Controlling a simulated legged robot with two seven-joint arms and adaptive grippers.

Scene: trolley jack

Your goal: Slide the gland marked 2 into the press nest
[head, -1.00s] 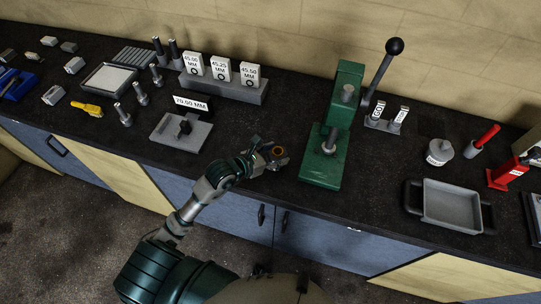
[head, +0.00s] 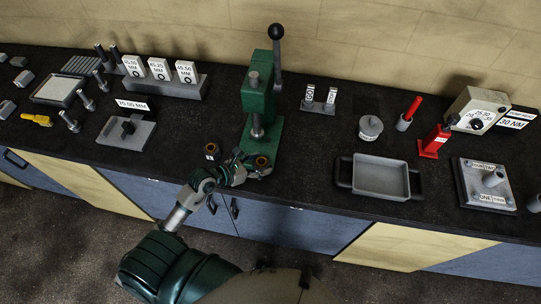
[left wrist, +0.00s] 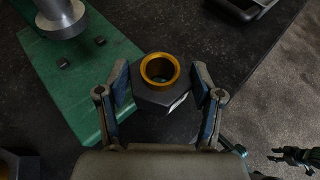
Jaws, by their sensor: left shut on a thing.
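My left gripper (head: 250,166) is shut on a dark hexagonal gland with a brass-coloured ring (head: 262,163). In the left wrist view the gland (left wrist: 158,88) sits between both fingers (left wrist: 162,98), ring upward, with a white mark on its side too small to read. The gland is beside the front of the green press (head: 258,95). The press base (left wrist: 95,75) shows two small dark blocks under the ram (left wrist: 62,18). A second gland (head: 212,151) stands on the bench left of my gripper; its number is unreadable. A dark gripper (left wrist: 295,157), apparently my right one, hangs beyond the bench edge.
The press lever (head: 277,55) stands upright. A grey tray (head: 381,177) and a lidded round pot (head: 370,128) are to the right. A grey fixture (head: 126,132) and labelled gauge blocks (head: 159,69) are to the left. The bench between press and tray is clear.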

